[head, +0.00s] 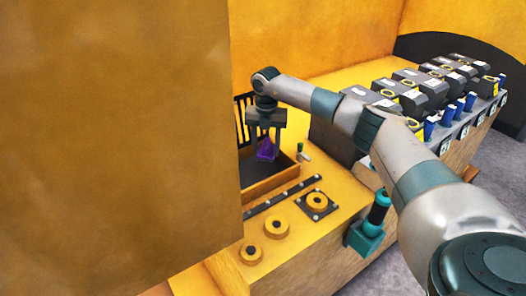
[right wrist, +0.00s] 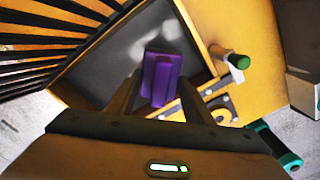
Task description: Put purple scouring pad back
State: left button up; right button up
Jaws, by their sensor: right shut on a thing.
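The purple scouring pad (head: 266,150) is between the fingers of my right gripper (head: 264,155), which is shut on it. The pad also shows in the right wrist view (right wrist: 161,78), between the fingertips and over a dark-floored tray (right wrist: 120,60). In the head view the wooden-rimmed tray (head: 272,184) lies under the gripper. I cannot tell whether the pad touches the tray floor. My left gripper is not in view.
A black slatted rack (head: 241,118) stands at the tray's back left. A green-handled tool (head: 300,152) is right of the tray. Yellow round knobs (head: 316,201) sit in front. A large yellow panel (head: 110,140) blocks the left. Several dark machines (head: 410,98) line the right.

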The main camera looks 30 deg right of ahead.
jog(key=shift+d, duration=0.15)
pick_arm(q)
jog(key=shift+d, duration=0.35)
